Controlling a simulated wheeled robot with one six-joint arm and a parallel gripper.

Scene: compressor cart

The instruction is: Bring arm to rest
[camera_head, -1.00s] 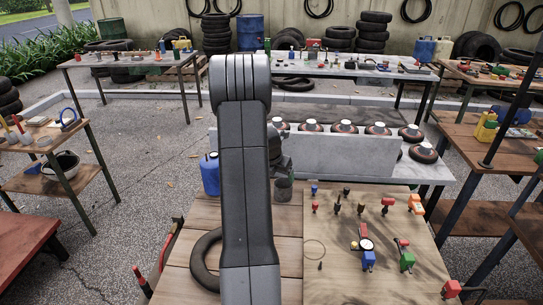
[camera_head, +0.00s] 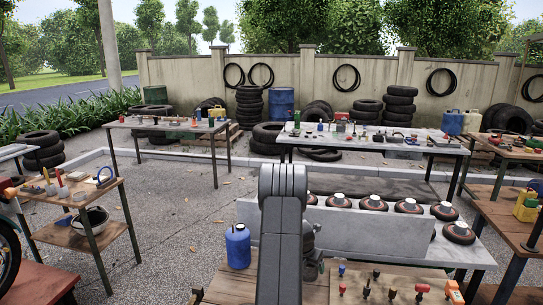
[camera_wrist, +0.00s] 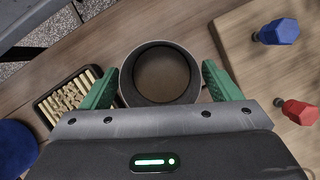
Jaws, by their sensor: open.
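My arm (camera_head: 283,235) rises from the bottom edge in the head view, folded over the wooden workbench (camera_head: 228,287). Its far end hides most of my gripper there. In the wrist view, the two green fingers of my gripper (camera_wrist: 159,70) are apart. A dark, round, hollow part (camera_wrist: 160,99) shows between and beyond them; I cannot tell how far below the fingers it is.
A tray of brass-coloured pegs (camera_wrist: 43,107) lies left of the fingers. A blue fitting (camera_wrist: 279,32) and a red fitting (camera_wrist: 297,110) are on a board at right. A blue jug (camera_head: 238,247) stands left of my arm.

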